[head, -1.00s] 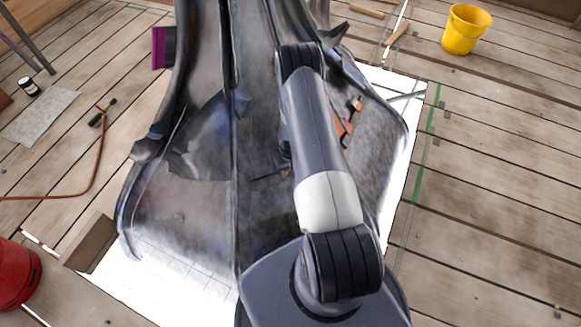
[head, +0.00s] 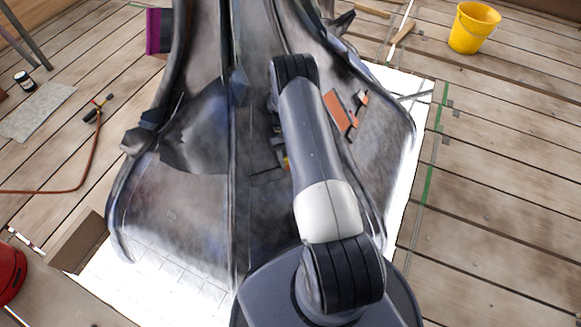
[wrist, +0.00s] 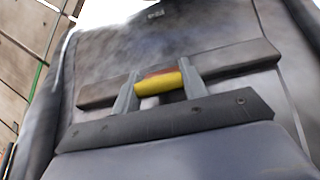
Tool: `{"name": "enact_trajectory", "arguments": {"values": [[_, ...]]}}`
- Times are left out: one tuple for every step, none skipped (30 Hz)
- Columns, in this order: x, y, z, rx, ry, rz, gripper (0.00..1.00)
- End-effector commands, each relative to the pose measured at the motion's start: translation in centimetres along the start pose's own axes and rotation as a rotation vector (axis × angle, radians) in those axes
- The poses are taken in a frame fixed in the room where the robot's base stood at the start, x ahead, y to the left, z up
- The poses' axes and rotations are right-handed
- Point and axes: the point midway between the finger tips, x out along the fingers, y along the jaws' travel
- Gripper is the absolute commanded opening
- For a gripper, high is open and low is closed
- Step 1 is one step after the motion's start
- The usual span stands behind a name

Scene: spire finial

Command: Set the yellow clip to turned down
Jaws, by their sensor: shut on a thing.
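The yellow clip (wrist: 158,86) shows in the wrist view as a short yellow piece with a red-orange strip along its top edge. It lies crosswise between the two grey fingers of my gripper (wrist: 158,88), which is shut on it. A dark grey bar lies behind the clip on the grey metal surface. In the head view a small bit of yellow (head: 287,161) shows at the left edge of my arm; most of my gripper is hidden there. I cannot tell whether the clip is turned up or down.
The large dark spire finial (head: 195,200) stands on a white sheet (head: 150,295) on plank decking. Orange pieces (head: 337,110) sit on its right face. A yellow bucket (head: 473,28) stands far right. A brown box (head: 78,242) and a red container (head: 10,272) are at left.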

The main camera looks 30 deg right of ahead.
Motion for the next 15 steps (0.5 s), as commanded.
{"name": "enact_trajectory", "arguments": {"values": [[0.51, 0.01, -0.62, 0.0, -0.015, 0.001, 0.18], [0.46, 0.02, -0.66, 0.0, -0.027, 0.001, 0.18], [0.42, 0.01, -0.67, 0.0, -0.043, 0.0, 0.18], [0.37, 0.01, -0.7, 0.0, -0.054, 0.0, 0.18], [0.34, 0.02, -0.73, 0.0, -0.063, 0.0, 0.18], [0.31, 0.01, -0.72, 0.0, -0.075, 0.0, 0.18], [0.27, 0.01, -0.75, 0.0, -0.082, 0.0, 0.18], [0.23, 0.01, -0.75, 0.0, -0.089, 0.0, 0.18], [0.2, 0.01, -0.76, 0.0, -0.097, 0.0, 0.18], [0.17, 0.01, -0.74, 0.0, -0.102, 0.0, 0.18], [0.14, 0.01, -0.73, 0.0, -0.107, 0.0, 0.18], [0.1, 0.01, -0.75, 0.0, -0.111, 0.0, 0.18], [0.08, 0.02, -0.75, 0.0, -0.113, 0.0, 0.18], [0.05, 0.01, -0.74, 0.0, -0.116, 0.0, 0.18], [0.02, 0.01, -0.72, 0.0, -0.118, 0.0, 0.18]]}}
